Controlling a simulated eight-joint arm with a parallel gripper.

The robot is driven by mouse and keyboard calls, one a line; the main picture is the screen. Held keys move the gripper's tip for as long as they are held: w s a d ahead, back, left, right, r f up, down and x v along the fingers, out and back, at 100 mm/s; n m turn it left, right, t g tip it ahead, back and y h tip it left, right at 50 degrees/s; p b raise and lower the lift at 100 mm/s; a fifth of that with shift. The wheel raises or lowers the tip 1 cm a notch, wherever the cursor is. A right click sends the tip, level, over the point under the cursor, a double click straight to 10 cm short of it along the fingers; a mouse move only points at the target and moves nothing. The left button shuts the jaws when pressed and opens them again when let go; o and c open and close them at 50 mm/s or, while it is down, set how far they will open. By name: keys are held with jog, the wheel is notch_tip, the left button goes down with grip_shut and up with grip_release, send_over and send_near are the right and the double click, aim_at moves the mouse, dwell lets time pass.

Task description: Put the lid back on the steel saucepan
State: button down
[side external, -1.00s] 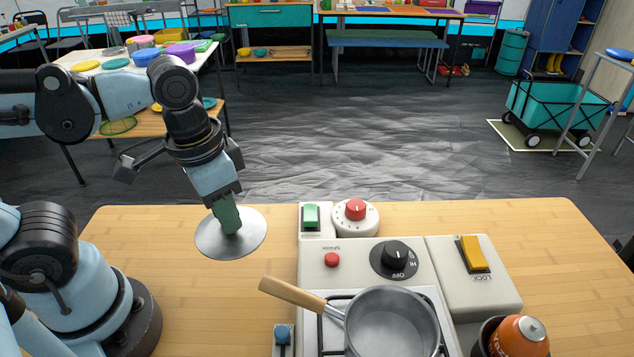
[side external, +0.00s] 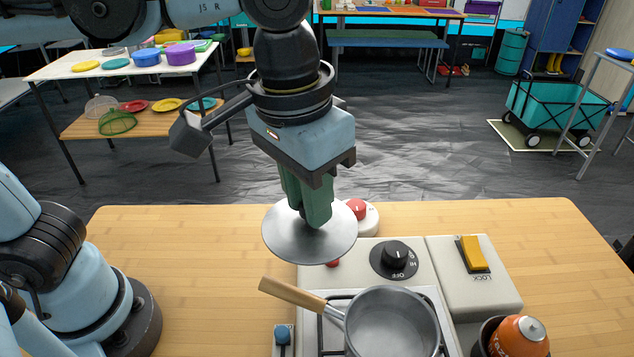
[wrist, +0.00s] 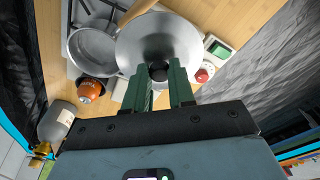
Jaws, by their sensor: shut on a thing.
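The steel saucepan (side external: 392,325) stands open and upright on the stove at the front, its wooden handle (side external: 290,292) pointing to the left. It also shows in the wrist view (wrist: 92,48). The round steel lid (side external: 309,240) hangs in the air above the back left of the stove, behind and left of the pan. My gripper (side external: 308,205) is shut on the lid's dark knob (wrist: 159,72), with green fingers on both sides of it. The lid looks close to level and is apart from the pan. It hides part of the stove's back controls.
An orange canister (side external: 518,338) stands right of the pan. The wooden table (side external: 210,275) is clear to the left.

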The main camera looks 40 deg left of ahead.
jog(key=d+r, duration=0.2)
jog(key=d, duration=1)
notch_tip(320, 180, down, 6)
jog(key=shift+d+n, duration=0.2)
jog(key=shift+n, duration=0.2)
jog(key=shift+f, duration=0.15)
dwell(1.6)
jog(key=c, duration=0.9)
grip_release()
jog(key=shift+o, duration=0.6)
jog(key=o, duration=0.4)
